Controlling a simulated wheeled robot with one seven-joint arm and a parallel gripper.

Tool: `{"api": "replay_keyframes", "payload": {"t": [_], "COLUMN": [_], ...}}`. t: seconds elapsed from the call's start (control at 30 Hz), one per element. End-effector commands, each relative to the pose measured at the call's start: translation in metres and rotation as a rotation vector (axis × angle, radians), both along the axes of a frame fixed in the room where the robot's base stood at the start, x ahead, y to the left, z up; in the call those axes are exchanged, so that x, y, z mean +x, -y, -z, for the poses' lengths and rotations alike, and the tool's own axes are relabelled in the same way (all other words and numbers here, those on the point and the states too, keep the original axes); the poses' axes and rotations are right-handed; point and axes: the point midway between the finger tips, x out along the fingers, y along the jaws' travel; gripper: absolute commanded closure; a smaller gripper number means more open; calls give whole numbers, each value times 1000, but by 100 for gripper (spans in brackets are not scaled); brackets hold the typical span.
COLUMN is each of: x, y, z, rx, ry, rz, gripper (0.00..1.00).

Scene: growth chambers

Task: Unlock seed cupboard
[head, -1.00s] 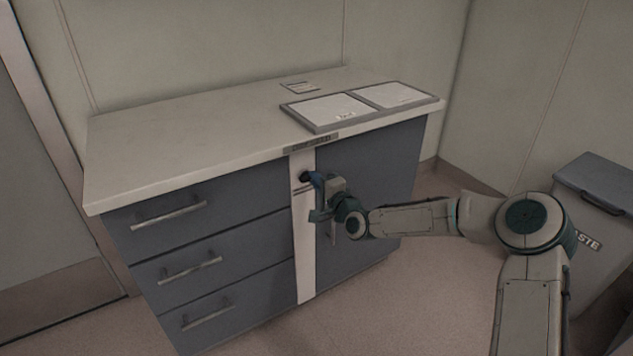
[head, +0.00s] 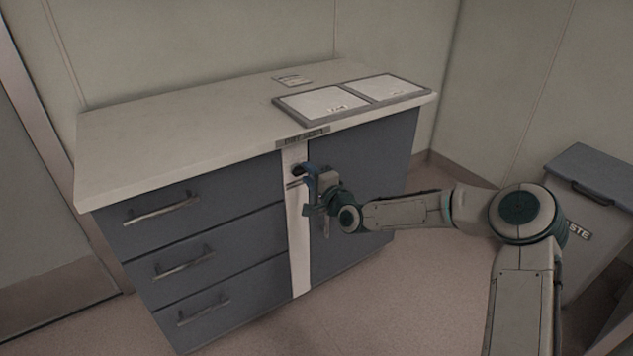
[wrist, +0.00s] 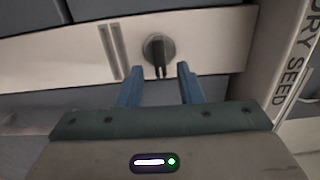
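The seed cupboard is the right part of a blue-grey cabinet, with a blue door (head: 365,180) that is closed. A white vertical strip (head: 299,240) beside the door carries a round dark lock knob (wrist: 159,48) with a narrow tab pointing toward my gripper. The knob also shows partly in the head view (head: 296,169), behind my fingers. My gripper (wrist: 161,72) is open, its two blue fingers on either side of the tab, with a gap on both sides. I cannot tell whether the fingertips reach fully around the tab.
A label reading DRY SEED (wrist: 296,55) is on the edge above the strip. Three drawers (head: 200,215) are to the left. The worktop (head: 180,130) bears a framed two-panel tray (head: 277,105) and a small card (head: 292,80). A waste bin (head: 590,215) stands at right.

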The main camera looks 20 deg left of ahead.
Motion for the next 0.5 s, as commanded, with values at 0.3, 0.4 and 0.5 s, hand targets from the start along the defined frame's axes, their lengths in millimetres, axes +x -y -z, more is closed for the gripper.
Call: {"api": "replay_keyframes", "payload": {"t": [0.3,0.4,0.5], "x": [-27,-41,-54], "y": [34,49,65], "z": [-2,-1,-1], "rx": [-2,-2,-2], "ry": [-1,-3,-3], "rz": [1,1,2], "gripper": [67,67,67]}}
